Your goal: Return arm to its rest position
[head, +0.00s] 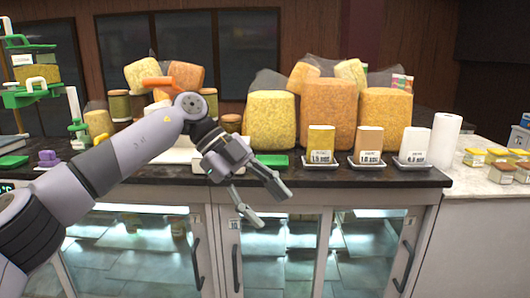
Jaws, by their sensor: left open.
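My left arm comes in from the lower left and reaches over the front edge of the counter. My left gripper (262,200) hangs in front of the counter edge, pointing down and to the right, before the glass-fronted cabinet. Its two fingers are spread apart and nothing is between them. My right gripper does not show.
A white paper roll (443,138) stands right. Cabinet doors with handles (236,268) are below.

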